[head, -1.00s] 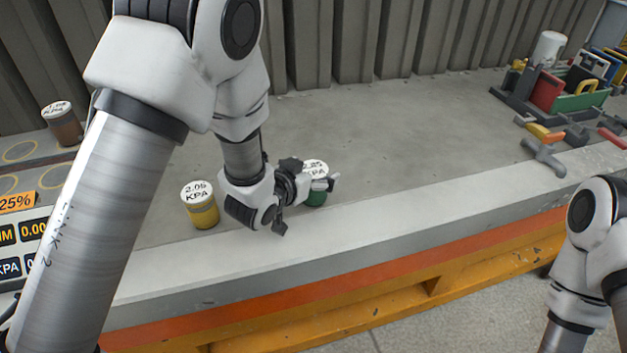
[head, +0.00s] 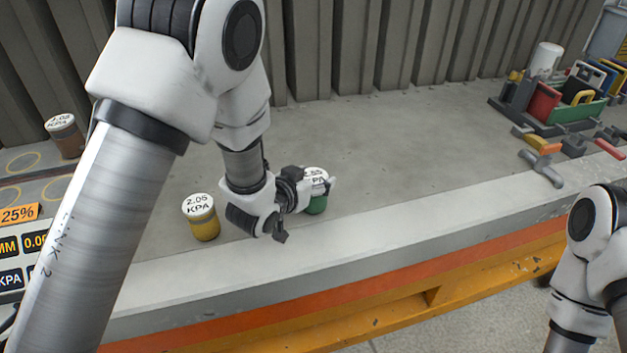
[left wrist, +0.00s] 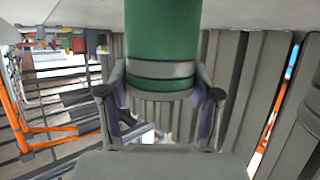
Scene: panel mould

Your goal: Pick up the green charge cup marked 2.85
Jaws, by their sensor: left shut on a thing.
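The green charge cup (head: 317,205) has a white lid; its marking is partly covered by my gripper, with a 5 and "PA" showing. My left gripper (head: 312,185) reaches it from the left and is shut on it, the fingers around its upper part. In the left wrist view the green cup (left wrist: 163,40) stands between the two fingers (left wrist: 160,100), its grey band near them. I cannot tell whether the cup is clear of the slab. My right arm shows at the right edge, its gripper out of view.
A yellow cup marked 2.05 (head: 204,228) stands just left of my gripper. A brown cup (head: 66,140) stands at the far left. A tool tray (head: 572,114) and loose tools (head: 545,165) lie at the right. The middle of the grey slab (head: 400,130) is clear.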

